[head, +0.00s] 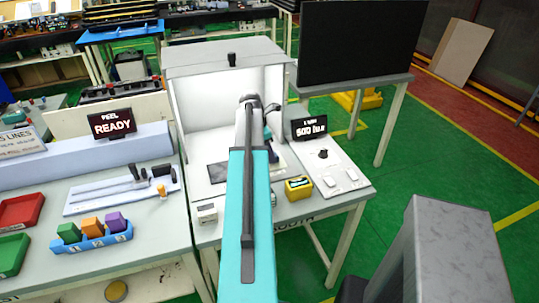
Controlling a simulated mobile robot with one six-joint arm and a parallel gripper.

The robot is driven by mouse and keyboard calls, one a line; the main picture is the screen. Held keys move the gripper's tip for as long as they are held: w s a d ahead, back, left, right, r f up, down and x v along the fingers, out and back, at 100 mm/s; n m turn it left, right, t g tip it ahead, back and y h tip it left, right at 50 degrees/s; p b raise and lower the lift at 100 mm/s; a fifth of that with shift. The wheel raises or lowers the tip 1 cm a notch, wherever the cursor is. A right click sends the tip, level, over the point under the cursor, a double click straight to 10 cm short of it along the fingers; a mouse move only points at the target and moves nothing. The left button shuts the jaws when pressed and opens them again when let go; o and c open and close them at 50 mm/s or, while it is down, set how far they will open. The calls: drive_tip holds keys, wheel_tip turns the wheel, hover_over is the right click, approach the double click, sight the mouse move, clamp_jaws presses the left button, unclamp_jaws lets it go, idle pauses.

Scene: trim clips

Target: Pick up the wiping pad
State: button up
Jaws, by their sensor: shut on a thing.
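My teal arm reaches forward into the open white booth (186,110) and covers much of its inside. My gripper (270,146) is only partly in view, at the right edge of the arm, low inside the booth. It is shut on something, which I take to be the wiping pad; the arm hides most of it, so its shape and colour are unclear. A dark mat (218,172) lies on the booth floor, partly behind the arm.
A yellow block (299,187) and a small white box (207,213) stand at the booth's front. On the left bench, a blue rack (92,239) holds green, orange and purple blocks near red (20,211) and green trays (12,254).

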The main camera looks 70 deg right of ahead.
drive_tip(key=shift+r, duration=0.15)
drive_tip(key=shift+r+b, duration=0.65)
drive_tip(key=shift+r, duration=0.4)
drive_tip(key=w+a+b, duration=0.1)
drive_tip(key=w+a, duration=0.2)
drive_tip(key=w, duration=0.1)
drive_tip(key=w+a+b, duration=0.2)
drive_tip(key=w+a, duration=0.2)
drive_tip(key=w, duration=0.1)
drive_tip(key=w+a+r+b, duration=0.1)
drive_tip(key=w+a+b, duration=0.1)
drive_tip(key=w+a, duration=0.2)
drive_tip(key=shift+w+a, duration=0.2)
drive_tip(key=shift+w, duration=0.3)
drive_tip(key=o, duration=0.5)
drive_tip(key=shift+c, duration=0.2)
drive_tip(key=c, duration=0.4)
